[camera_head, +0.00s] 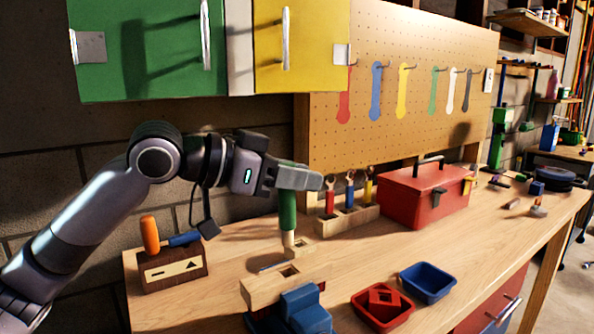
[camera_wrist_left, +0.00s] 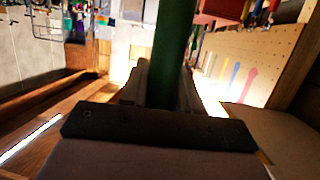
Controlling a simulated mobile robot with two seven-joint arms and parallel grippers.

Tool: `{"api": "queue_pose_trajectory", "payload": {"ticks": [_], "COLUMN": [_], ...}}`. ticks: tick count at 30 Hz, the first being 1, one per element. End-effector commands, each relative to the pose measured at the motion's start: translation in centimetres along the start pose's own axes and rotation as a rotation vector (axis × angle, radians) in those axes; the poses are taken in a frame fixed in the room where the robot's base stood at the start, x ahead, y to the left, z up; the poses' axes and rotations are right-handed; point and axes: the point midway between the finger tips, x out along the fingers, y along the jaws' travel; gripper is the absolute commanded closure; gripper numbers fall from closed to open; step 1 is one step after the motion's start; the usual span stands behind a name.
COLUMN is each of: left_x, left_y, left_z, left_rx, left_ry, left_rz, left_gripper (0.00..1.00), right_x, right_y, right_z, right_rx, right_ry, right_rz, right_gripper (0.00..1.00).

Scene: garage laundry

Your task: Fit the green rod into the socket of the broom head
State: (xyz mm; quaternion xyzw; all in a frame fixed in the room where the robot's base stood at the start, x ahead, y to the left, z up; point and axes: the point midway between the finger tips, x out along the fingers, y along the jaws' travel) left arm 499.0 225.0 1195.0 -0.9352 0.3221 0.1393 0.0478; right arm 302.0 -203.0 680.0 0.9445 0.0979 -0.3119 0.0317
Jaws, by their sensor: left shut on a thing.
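My left gripper (camera_head: 300,178) is shut on the green rod (camera_head: 287,212), near its upper end. The rod hangs about upright, with a pale wooden lower end. That end is at a small wooden block (camera_head: 304,250) on the bench; I cannot tell whether it touches it. In the left wrist view the green rod (camera_wrist_left: 173,55) stands between the fingers. A wooden block with a dark square socket, seemingly the broom head (camera_head: 258,292), is in front of the rod, next to a blue vise (camera_head: 306,312). The rod is outside this socket. My right gripper is not in view.
A wooden holder with an orange-handled tool (camera_head: 172,270) stands left on the bench. A tool rack (camera_head: 347,219) and a red toolbox (camera_head: 425,196) stand behind. A red bin (camera_head: 383,322) and a blue bin (camera_head: 428,283) are to the right. Cabinets hang above.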

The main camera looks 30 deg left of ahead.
Motion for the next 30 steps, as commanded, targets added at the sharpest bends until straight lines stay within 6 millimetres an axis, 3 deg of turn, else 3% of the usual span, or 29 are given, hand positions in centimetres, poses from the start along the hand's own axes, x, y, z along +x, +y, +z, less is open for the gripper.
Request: {"api": "queue_pose_trajectory", "payload": {"ticks": [30], "left_x": [1.7], "left_y": [0.0], "left_z": [5.6], "left_rx": [0.001], "left_ry": [0.000], "left_rz": [-0.001], "left_gripper": [0.99], "right_x": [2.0], "right_y": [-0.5], "right_z": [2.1], "right_rx": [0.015], "right_ry": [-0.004], "right_rz": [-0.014], "right_gripper": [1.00]}}
